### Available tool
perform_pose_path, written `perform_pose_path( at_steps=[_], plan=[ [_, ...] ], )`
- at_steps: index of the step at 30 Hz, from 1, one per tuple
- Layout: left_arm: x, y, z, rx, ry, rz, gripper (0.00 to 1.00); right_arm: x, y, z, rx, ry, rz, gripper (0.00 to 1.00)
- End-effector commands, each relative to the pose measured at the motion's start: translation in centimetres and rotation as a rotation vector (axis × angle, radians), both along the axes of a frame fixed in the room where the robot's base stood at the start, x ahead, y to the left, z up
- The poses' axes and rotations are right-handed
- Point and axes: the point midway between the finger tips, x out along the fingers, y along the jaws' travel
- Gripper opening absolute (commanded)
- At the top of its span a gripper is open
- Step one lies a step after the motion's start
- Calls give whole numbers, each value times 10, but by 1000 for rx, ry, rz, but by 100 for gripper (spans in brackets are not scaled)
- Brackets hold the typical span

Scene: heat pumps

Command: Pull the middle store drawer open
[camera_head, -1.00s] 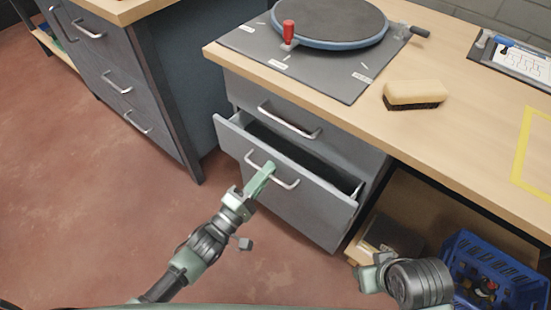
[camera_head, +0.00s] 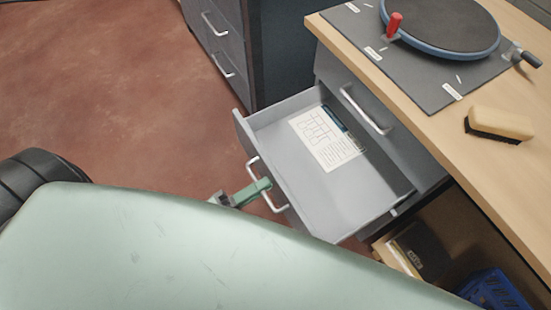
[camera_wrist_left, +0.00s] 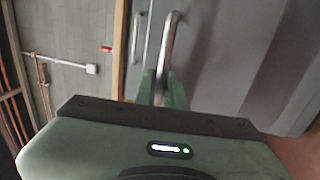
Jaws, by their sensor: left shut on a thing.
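The grey drawer (camera_head: 355,195) below the top one stands well open under the bench. A printed sheet (camera_head: 325,138) and a dark, narrow item lie at its back; the rest of its floor is bare. My left gripper (camera_head: 264,185) is shut on the silver bar handle (camera_head: 276,207) of this drawer. In the left wrist view, the green fingers of my left gripper (camera_wrist_left: 161,88) are on either side of the handle bar (camera_wrist_left: 169,42). The top drawer (camera_head: 385,120) above is closed. My right gripper is not in view.
The wooden bench top (camera_head: 455,138) carries a round turntable (camera_head: 440,22) with a red knob, and a brush (camera_head: 498,124). A blue crate (camera_head: 495,290) is in the open bay at lower right. Another drawer cabinet (camera_head: 225,35) stands behind; red floor is clear at left.

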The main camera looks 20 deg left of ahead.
Motion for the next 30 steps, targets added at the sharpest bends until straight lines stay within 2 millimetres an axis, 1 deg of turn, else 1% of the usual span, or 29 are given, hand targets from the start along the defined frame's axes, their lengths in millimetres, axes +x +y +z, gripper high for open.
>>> perform_pose_path(
  at_steps=[3,6,17,18,27,30],
  plan=[
    [-7,5,-1,3,4,0,0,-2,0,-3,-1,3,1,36],
    [-9,7,-1,2,2,0,0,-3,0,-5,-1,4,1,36],
    [-10,7,-1,2,2,0,0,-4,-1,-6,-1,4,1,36],
    [-10,7,-1,2,2,0,20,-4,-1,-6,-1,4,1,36],
    [-10,7,-1,1,1,0,20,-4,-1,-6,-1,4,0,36],
    [-14,10,-2,2,2,-1,20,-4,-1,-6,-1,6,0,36]
  ],
)
